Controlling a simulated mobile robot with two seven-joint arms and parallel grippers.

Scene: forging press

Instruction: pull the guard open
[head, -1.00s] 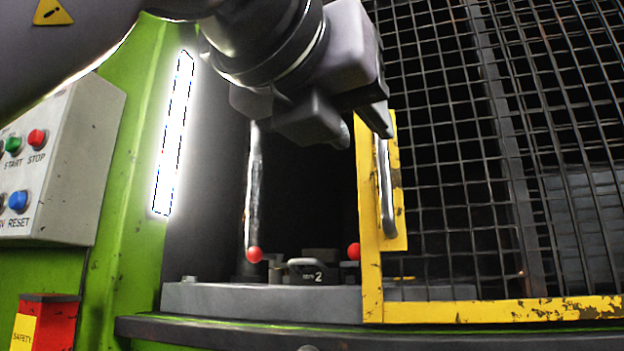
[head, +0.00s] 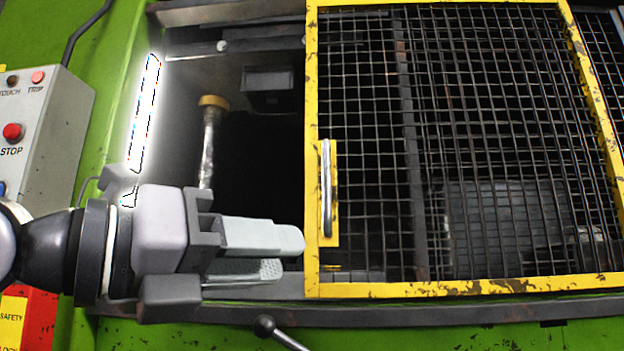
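The guard is a yellow-framed wire mesh door (head: 450,289) on the press front, in the middle and right of the head view. Its left frame edge stands away from the left side of the opening, so a dark gap shows there. A metal bar handle (head: 327,188) stands upright on a yellow plate at this edge. My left gripper (head: 284,256) is in front of the gap, left of the guard and below the handle's middle. Its fingers point right, apart and empty, with a dotted pad visible on the lower one. My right gripper is not in view.
A grey control box (head: 55,140) with buttons is at the left. A lit strip (head: 145,115) runs along the opening's left side. A red box with a yellow safety label (head: 12,322) is at lower left. A black-knobbed lever (head: 266,326) sticks up at the bottom.

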